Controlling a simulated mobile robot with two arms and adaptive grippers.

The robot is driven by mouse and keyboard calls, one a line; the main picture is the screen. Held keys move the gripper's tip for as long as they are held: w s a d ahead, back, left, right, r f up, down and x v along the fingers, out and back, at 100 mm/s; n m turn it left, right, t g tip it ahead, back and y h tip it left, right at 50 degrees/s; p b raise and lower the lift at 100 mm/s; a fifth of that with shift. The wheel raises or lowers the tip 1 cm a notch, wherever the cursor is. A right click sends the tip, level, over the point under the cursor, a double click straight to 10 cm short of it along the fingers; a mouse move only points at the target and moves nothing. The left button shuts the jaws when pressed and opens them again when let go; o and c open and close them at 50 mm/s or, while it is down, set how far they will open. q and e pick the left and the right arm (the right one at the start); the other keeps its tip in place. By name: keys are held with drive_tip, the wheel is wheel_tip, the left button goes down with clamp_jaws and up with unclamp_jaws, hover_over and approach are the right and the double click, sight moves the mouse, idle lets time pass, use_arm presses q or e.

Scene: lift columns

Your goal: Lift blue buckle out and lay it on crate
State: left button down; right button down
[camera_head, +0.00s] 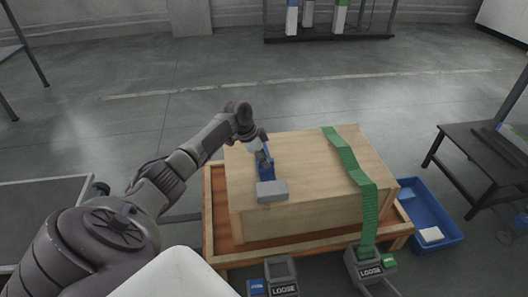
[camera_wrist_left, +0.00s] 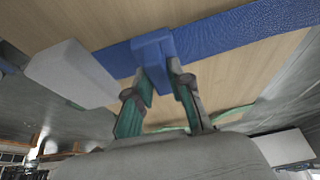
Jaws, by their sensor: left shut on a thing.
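The wooden crate (camera_head: 300,160) stands on a low wooden platform. The blue buckle (camera_head: 266,168) is over the left part of the crate top, beside a pale grey block (camera_head: 271,191). In the left wrist view the blue buckle (camera_wrist_left: 152,50) is at the fingertips, with a wide blue strap (camera_wrist_left: 225,30) running from it across the wood. My left gripper (camera_head: 262,155) is shut on the buckle; its green-padded fingers also show in the left wrist view (camera_wrist_left: 160,88). I cannot tell whether the buckle touches the crate top. My right gripper is not in view.
Another LOOSE holder (camera_head: 282,277) stands at the front. A blue tray (camera_head: 430,215) lies right of the crate, near a dark table (camera_head: 480,150). Floor behind the crate is clear.

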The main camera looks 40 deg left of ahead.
use_arm(q)
drive_tip(key=c, duration=1)
unclamp_jaws()
drive_tip(key=shift+o, duration=0.2)
drive_tip(key=v, duration=1.2)
